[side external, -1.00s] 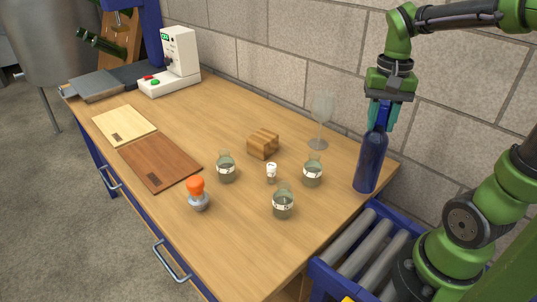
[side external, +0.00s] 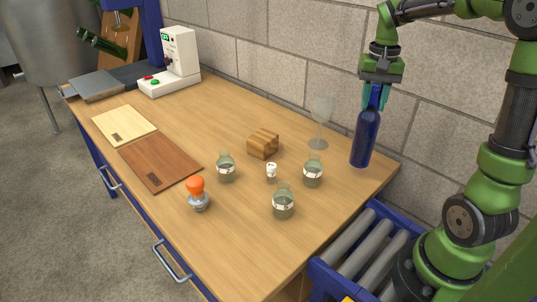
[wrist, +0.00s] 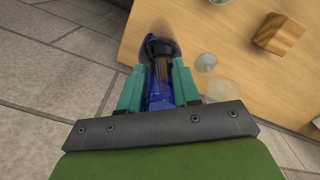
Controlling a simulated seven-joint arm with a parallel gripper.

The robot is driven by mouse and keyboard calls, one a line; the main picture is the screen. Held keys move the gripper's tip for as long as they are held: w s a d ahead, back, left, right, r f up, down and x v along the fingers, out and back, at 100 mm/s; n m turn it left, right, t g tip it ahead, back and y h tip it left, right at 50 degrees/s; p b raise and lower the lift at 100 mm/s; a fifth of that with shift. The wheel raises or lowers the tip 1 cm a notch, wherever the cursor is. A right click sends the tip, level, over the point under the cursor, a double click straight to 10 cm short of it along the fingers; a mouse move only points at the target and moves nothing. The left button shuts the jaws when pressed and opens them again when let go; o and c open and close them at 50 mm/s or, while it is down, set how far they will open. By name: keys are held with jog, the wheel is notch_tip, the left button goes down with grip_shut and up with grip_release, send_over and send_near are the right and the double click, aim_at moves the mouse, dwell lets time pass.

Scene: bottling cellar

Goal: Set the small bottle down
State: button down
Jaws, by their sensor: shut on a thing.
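A dark blue bottle (side external: 364,140), tall and slim-necked, is upright in my gripper (side external: 376,92) at the back right of the table. The teal fingers are shut on its neck. The bottle also shows in the wrist view (wrist: 160,88), between the two fingers (wrist: 157,88). Its base is over the wooden table (side external: 330,200) near the right corner; I cannot tell whether it touches the top. It is the only bottle held.
A clear wine glass (side external: 322,118) stands left of the blue bottle. Several greenish labelled jars, one here (side external: 313,173), a tiny white-topped vial (side external: 271,173), a wooden block (side external: 263,144) and an orange-topped shaker (side external: 198,194) stand further left. Rollers (side external: 348,236) lie beyond the front right edge.

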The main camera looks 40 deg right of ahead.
jog(key=w+d+f, duration=0.4)
jog(key=w, duration=0.3)
dwell(0.3)
jog(key=shift+f, duration=0.15)
jog(key=c, duration=0.8)
grip_release()
jog(key=shift+s+f, duration=0.1)
notch_tip(320, 180, up, 12)
jog(key=s+a+r+n+t, duration=0.1)
jog(key=s+a+n+t, duration=0.1)
jog(key=a, duration=0.5)
jog(key=s+a+r+n+t, duration=0.1)
jog(key=s+a+n, duration=0.15)
jog(key=a, duration=0.45)
jog(key=s+a+f+n+t+y, duration=0.2)
jog(key=s+a+f+t, duration=0.2)
jog(key=s+a, duration=0.5)
notch_tip(320, 180, down, 3)
jog(key=shift+s+a+r, duration=0.15)
jog(key=shift+s+a, duration=0.05)
jog(key=shift+a, duration=0.9)
